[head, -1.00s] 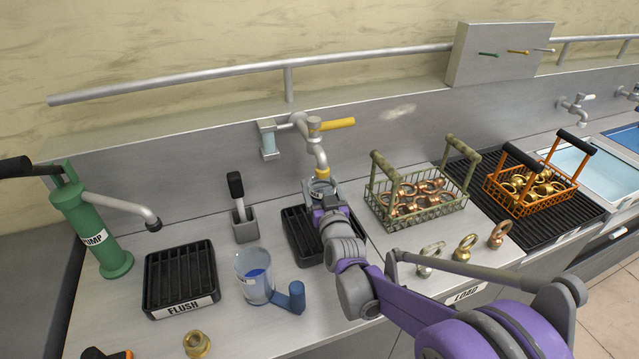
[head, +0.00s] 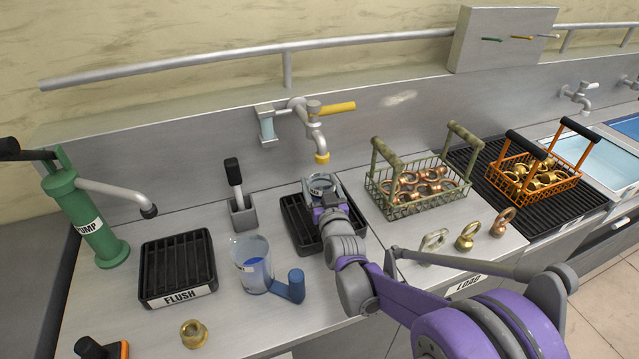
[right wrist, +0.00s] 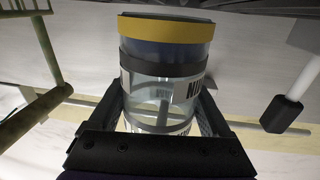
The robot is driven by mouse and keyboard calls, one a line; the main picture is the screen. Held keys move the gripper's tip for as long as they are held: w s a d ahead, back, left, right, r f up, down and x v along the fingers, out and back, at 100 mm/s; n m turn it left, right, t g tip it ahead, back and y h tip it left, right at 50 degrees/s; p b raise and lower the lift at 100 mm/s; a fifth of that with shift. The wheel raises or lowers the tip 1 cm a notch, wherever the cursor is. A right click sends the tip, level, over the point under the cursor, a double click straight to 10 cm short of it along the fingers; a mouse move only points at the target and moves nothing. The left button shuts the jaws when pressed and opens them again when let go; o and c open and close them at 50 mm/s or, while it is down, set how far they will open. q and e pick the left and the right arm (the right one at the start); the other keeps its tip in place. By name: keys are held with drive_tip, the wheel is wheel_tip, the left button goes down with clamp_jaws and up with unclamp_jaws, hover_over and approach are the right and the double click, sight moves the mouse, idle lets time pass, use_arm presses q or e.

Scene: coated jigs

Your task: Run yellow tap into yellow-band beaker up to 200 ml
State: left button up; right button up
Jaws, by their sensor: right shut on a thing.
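The yellow tap (head: 337,108) is on the back wall, its yellow lever pointing right and its yellow-tipped spout pointing down. No stream shows at the spout. My right gripper (head: 324,203) is shut on the yellow-band beaker (head: 321,184), which is below and a little in front of the spout, with a gap between. In the right wrist view the clear beaker (right wrist: 165,75) sits between the fingers, with a yellow band at one end and dark bands. Its fill level cannot be read. My left gripper is not in view.
A black grate (head: 294,214) lies under the beaker. To the right are a green basket (head: 410,205) and several loose rings.

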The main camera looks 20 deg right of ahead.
drive_tip(key=shift+s+a+f+b, duration=0.15)
drive_tip(key=shift+s+f+b, duration=0.15)
drive_tip(key=shift+f+b, duration=0.4)
drive_tip(key=o, duration=1.1)
drive_tip(key=shift+f, duration=0.1)
drive_tip(key=shift+c, duration=0.2)
drive_tip(key=shift+o, duration=1.1)
drive_tip(key=shift+w+f, duration=0.15)
drive_tip(key=shift+w, duration=0.1)
drive_tip(key=shift+r, duration=0.2)
